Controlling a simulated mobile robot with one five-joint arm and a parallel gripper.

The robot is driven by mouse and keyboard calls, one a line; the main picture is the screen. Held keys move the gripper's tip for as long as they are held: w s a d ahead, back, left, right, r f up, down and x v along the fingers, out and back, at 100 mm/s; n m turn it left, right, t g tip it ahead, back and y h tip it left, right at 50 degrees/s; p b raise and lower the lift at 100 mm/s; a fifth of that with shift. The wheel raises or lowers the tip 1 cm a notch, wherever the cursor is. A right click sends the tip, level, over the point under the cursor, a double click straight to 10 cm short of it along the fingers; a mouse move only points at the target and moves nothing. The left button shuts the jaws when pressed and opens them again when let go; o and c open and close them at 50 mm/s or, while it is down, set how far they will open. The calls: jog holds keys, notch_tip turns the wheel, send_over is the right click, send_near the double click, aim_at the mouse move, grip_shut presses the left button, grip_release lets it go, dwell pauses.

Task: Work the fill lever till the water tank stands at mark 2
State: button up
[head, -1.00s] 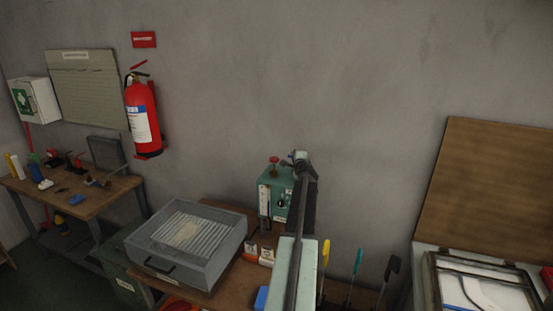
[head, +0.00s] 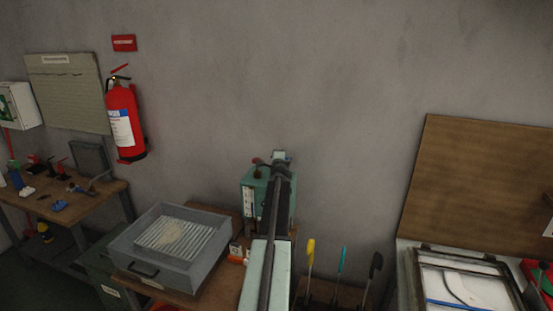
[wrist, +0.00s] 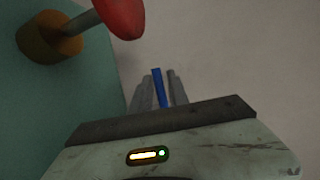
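The water tank (head: 254,182) is a teal box on the bench against the wall, partly hidden by my arm. A pale upright gauge (head: 248,202) is on its front; its level and marks are too small to read. The fill lever has a red knob (head: 257,161) at the tank's top; the red knob (wrist: 120,14) and a brass boss (wrist: 50,37) also show in the wrist view. My gripper (head: 281,156) is just right of the knob, apart from it. In the wrist view its fingers (wrist: 158,90) flank a narrow blue strip; whether they grip it is unclear.
A grey tray with a ribbed insert (head: 205,268) stands left of the tank. Yellow, teal and black-handled tools (head: 342,260) stand to the right. A brown board (head: 480,190) leans farther right.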

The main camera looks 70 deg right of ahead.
jog(key=p+v, duration=0.1)
jog(key=v, duration=0.7)
jog(key=shift+w, duration=0.1)
jog(key=shift+d, duration=0.1)
